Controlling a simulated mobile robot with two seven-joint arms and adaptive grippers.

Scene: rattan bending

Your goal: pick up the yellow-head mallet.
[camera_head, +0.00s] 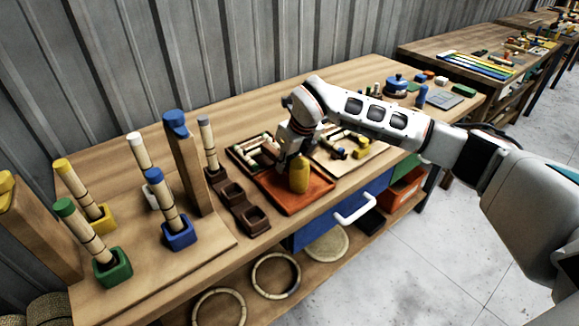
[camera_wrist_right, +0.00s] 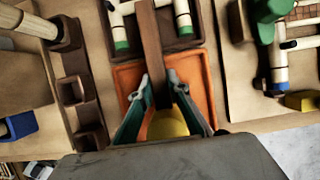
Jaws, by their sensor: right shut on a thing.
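The yellow-head mallet shows as a rounded yellow head (camera_head: 299,174) over the orange tray (camera_head: 318,187) in the head view. In the right wrist view, its yellow head (camera_wrist_right: 167,125) sits low between my fingers, and a brown bar that looks like its handle (camera_wrist_right: 151,45) runs up past the fingertips. My right gripper (camera_head: 290,150) is shut on the mallet; its teal fingers (camera_wrist_right: 160,88) show on either side in the wrist view. I cannot tell whether the mallet touches the tray. My left gripper is not in view.
A brown socket block (camera_head: 238,201) stands left of the tray. Upright rods in coloured bases, such as the green base (camera_head: 113,268), stand farther left. A board with light pieces (camera_head: 345,148) lies right of the tray. A blue drawer (camera_head: 340,212) is below the bench top.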

